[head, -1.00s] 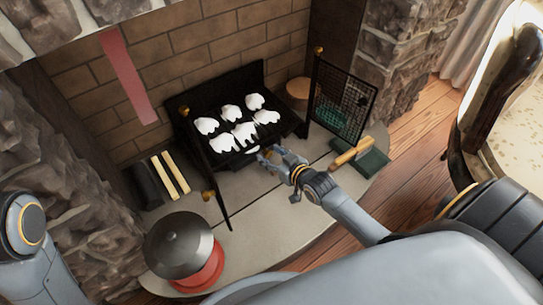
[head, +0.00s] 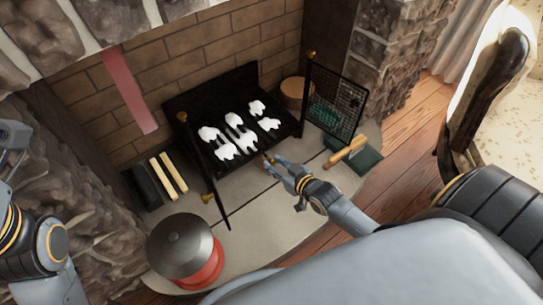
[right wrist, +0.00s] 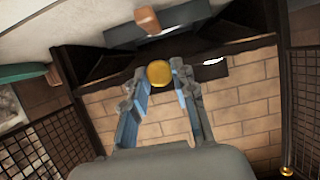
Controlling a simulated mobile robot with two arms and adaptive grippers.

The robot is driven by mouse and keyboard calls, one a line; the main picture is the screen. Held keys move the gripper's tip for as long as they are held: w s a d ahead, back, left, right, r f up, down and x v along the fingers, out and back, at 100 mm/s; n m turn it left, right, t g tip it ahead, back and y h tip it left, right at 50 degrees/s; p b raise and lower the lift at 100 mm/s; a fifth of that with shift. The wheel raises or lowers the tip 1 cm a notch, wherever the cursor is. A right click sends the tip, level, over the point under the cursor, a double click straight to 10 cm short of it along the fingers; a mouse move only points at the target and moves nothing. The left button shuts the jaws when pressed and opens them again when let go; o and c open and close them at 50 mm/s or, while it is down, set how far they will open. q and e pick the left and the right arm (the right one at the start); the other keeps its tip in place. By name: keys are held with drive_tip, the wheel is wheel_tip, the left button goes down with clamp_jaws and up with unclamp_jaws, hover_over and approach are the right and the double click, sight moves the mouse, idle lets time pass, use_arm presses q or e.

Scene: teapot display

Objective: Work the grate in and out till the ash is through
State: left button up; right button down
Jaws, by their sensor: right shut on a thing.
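The black grate (head: 245,85) stands in the brick fireplace. Several white ash lumps (head: 226,151) lie on it. My right gripper (head: 268,160) is at the front of the grate, low and near its right half. In the right wrist view its fingers (right wrist: 158,76) are shut on a round brass knob (right wrist: 158,73). The knob is mostly hidden by the fingers in the head view. My left arm is at the left edge of the head view. A grey part of it at the edge may be the left gripper, but its fingers are not clear.
Mesh screen (head: 336,101) stands at the right of the grate, with a green block (head: 362,161) in front. A black-lidded red pot (head: 180,247) sits on the front left of the hearth. Pale sticks (head: 174,172) lie at the left. Bare hearth stone is between.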

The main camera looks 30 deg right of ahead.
drive_tip(key=c, duration=1.3)
unclamp_jaws()
drive_tip(key=shift+s+f, duration=0.15)
drive_tip(key=shift+s, duration=0.05)
drive_tip(key=shift+c, duration=0.2)
drive_tip(key=shift+o, duration=1.3)
drive_tip(key=shift+s, duration=0.15)
drive_tip(key=v, duration=1.2)
